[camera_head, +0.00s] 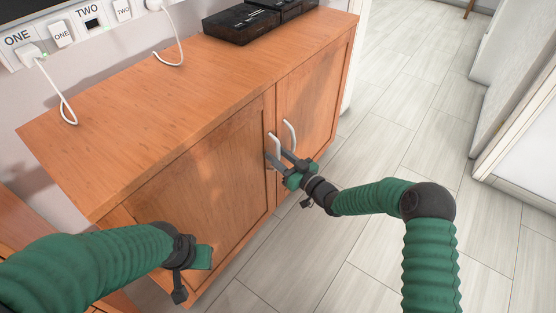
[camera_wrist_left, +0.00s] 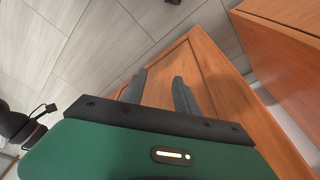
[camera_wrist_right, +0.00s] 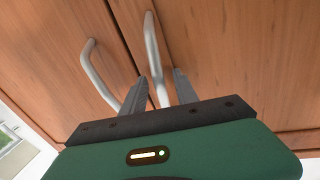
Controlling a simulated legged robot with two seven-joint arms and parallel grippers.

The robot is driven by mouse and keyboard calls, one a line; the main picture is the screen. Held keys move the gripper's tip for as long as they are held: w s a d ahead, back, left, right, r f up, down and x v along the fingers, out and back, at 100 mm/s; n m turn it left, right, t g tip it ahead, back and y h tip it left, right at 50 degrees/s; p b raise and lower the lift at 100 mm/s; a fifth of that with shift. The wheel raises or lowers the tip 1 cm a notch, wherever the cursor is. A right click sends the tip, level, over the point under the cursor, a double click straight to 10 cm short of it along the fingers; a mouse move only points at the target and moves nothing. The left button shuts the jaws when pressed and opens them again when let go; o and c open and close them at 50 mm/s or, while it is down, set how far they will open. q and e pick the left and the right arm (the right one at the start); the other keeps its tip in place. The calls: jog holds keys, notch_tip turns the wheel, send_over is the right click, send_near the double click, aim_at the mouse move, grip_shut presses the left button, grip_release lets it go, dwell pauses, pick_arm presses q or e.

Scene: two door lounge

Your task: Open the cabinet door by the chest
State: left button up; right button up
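The wooden cabinet has a left door (camera_head: 205,190) and a right door (camera_head: 318,95), both shut. The left door's pale handle (camera_head: 273,150) and the right door's handle (camera_head: 290,135) stand side by side at the seam. My right gripper (camera_head: 282,160) is at the left door's handle. In the right wrist view that handle (camera_wrist_right: 154,50) runs between the parted fingers, and the other handle (camera_wrist_right: 98,75) is apart to the left. My left gripper (camera_wrist_left: 158,85) is open and empty, low in front of the left door; its fingers are hidden in the head view.
A black box (camera_head: 240,22), possibly the chest, sits on the cabinet top. Labelled sockets (camera_head: 60,35) with white cables are on the wall behind. Brown wooden furniture (camera_head: 15,235) is at the left. Tiled floor (camera_head: 390,130) is clear at right; a white wall bounds it.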

jog(key=shift+c, duration=0.5)
grip_shut()
dwell(0.9)
